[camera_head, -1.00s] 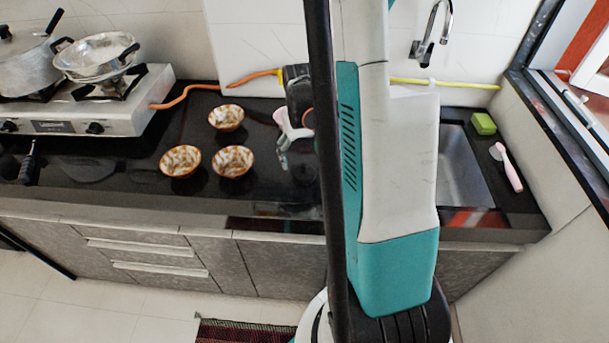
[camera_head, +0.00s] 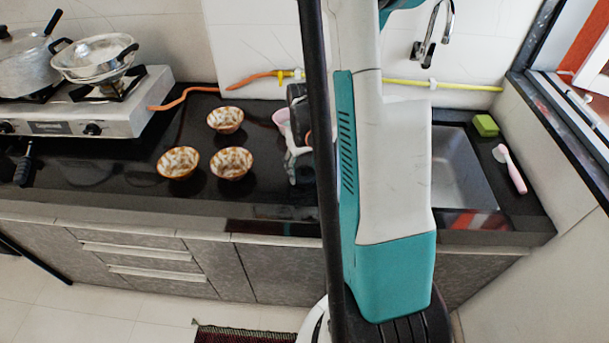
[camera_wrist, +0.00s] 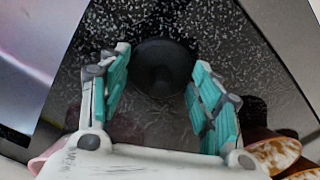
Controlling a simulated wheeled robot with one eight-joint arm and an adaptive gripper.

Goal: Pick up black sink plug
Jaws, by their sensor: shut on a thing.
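The black sink plug (camera_wrist: 160,62) shows in the wrist view as a round dark disc with a raised middle, between the teal pads of my gripper (camera_wrist: 160,84). My gripper is shut on it, with the pads at its left and right edges. Behind the plug is the dark speckled counter; I cannot tell whether the plug touches it. In the head view my gripper (camera_head: 297,165) is partly hidden by my arm at the counter, and the plug is hidden there.
Three brown-and-white bowls, one of them the front bowl (camera_head: 231,163), stand left of my gripper. A pink object (camera_head: 281,118) is close behind it. The sink (camera_head: 460,170), a green sponge (camera_head: 485,125) and a pink brush (camera_head: 511,170) are at the right. A stove (camera_head: 95,110) is at far left.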

